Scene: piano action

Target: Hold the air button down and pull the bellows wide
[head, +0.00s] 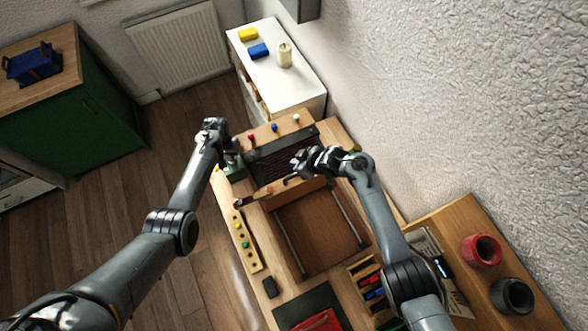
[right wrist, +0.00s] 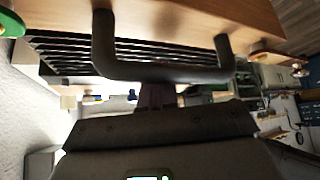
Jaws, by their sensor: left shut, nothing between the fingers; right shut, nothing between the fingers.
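The bellows (head: 284,152) are a dark pleated block between wooden boards on the bench; their folds (right wrist: 70,50) also show in the right wrist view. A dark U-shaped handle (right wrist: 165,73) stands out from the near wooden board (right wrist: 190,16) in the right wrist view. My right gripper (head: 297,172) is shut and empty, above the near board beside the bellows. Whether it touches the handle I cannot tell. My left gripper (head: 231,158) is shut and empty at the left end of the bellows, by a green block (head: 235,173). I cannot make out the air button; the left hand may cover it.
Red (head: 250,137), blue (head: 274,127) and white (head: 296,118) knobs stand on the far board. A recessed wooden tray with two rails (head: 318,236) lies in front of the bellows. The textured wall (head: 450,100) bounds the right side.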

